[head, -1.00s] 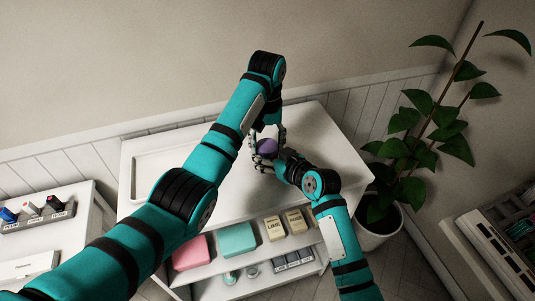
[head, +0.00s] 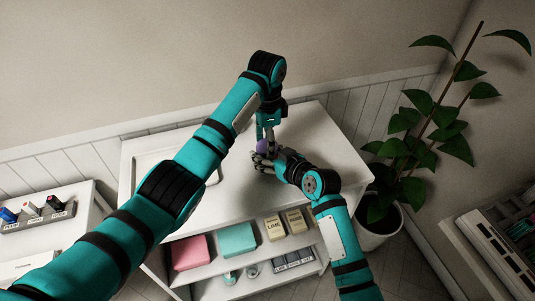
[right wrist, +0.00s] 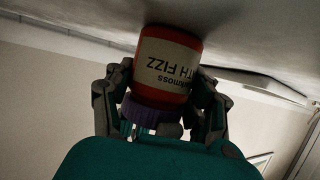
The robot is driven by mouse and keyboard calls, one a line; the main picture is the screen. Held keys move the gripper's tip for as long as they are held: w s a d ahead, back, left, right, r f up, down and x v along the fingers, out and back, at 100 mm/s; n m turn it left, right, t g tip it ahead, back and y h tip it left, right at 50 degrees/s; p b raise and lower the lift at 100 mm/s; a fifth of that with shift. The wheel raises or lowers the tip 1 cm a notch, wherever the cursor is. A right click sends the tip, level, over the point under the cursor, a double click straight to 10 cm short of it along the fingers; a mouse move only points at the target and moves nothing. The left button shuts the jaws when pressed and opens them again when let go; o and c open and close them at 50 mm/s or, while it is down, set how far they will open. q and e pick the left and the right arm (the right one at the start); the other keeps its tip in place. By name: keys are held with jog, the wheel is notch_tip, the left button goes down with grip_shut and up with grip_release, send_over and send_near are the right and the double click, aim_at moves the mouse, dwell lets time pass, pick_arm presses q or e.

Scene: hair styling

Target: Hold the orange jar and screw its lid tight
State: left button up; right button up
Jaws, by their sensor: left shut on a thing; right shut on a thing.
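The orange jar (right wrist: 168,68) shows in the right wrist view, where it appears upside down with its base against the white top. Its purple lid (right wrist: 152,113) is on the jar's mouth; a bit of the lid (head: 262,145) shows in the head view. My right gripper (head: 263,160) is shut on the jar from the front, with its dark fingers on both sides of the body in the wrist view. My left gripper (head: 268,136) comes down from above and is shut on the lid. The jar body is mostly hidden in the head view.
The white cabinet top (head: 315,150) is clear around the jar. A shallow white tray (head: 150,163) lies at the left, partly behind my left arm. Pink (head: 190,252) and teal (head: 238,240) boxes sit on the shelf below. A potted plant (head: 385,215) stands at the right.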

pick_arm(q)
jog(key=o, duration=1)
jog(key=shift+a, duration=0.1)
jog(key=shift+r, duration=0.1)
jog(key=shift+r, duration=2.95)
pick_arm(e)
jog(key=o, duration=1.3)
jog(key=shift+c, duration=0.2)
jog(key=shift+s, duration=0.1)
